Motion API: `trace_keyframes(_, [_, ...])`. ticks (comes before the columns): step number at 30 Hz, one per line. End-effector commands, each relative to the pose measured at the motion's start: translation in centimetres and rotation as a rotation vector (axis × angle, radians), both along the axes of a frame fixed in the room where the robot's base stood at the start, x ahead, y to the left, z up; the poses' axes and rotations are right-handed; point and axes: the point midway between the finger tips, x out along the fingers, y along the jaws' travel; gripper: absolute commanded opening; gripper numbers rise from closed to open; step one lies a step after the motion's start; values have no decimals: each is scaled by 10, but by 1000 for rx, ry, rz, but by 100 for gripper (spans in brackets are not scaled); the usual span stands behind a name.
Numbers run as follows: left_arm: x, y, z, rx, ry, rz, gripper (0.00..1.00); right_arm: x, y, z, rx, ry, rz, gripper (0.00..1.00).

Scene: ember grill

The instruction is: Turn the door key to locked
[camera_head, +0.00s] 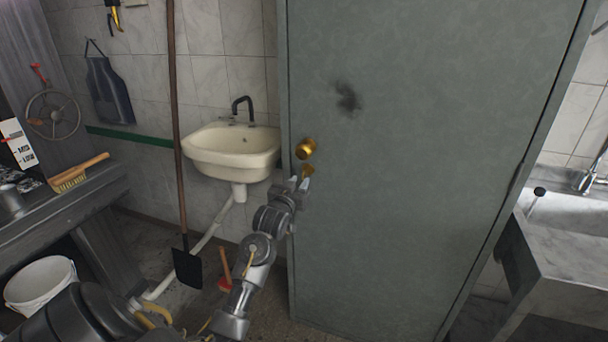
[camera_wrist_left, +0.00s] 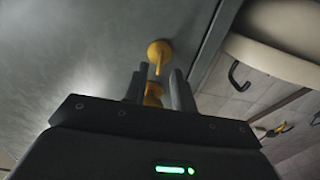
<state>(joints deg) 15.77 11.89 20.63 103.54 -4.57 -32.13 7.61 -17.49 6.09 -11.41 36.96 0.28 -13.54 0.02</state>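The grey-green door (camera_head: 420,150) fills the middle and right of the head view. A round gold knob (camera_head: 306,148) sits near its left edge, and a smaller gold piece, which looks like the key (camera_head: 308,170), is just below it. My left gripper (camera_head: 299,184) is at the door's left edge, with its fingertips right by the key. In the left wrist view the knob (camera_wrist_left: 160,49) shows beyond the fingertips and the gold key (camera_wrist_left: 153,92) shows between the fingers, which stand apart. Its contact with the fingers is unclear. My right gripper is not in view.
A cream sink (camera_head: 232,152) hangs on the wall left of the door. A long-handled shovel (camera_head: 187,264) and a red-headed tool stand below it. A workbench with a brush (camera_head: 70,182) is at left, and a stone basin (camera_head: 568,225) at right.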

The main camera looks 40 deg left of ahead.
Motion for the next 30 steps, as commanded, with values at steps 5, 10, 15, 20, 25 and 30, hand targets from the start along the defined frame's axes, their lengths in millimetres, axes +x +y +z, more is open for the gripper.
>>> trace_keyframes(5, [29, 11, 1, 1, 0, 1, 26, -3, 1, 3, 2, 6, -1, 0])
trace_keyframes(10, [46, 16, 1, 0, -1, 0, 26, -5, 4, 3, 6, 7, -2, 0])
trace_keyframes(15, [51, 18, 0, 1, 0, 0, 26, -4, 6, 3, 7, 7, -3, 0])
trace_keyframes(20, [51, 18, 0, 1, 0, 0, 26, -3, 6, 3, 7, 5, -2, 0])
trace_keyframes(25, [50, 18, 0, 1, 0, 0, 10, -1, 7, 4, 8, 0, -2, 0])
trace_keyframes(30, [50, 18, 0, 1, 0, 0, 0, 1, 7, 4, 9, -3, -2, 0])
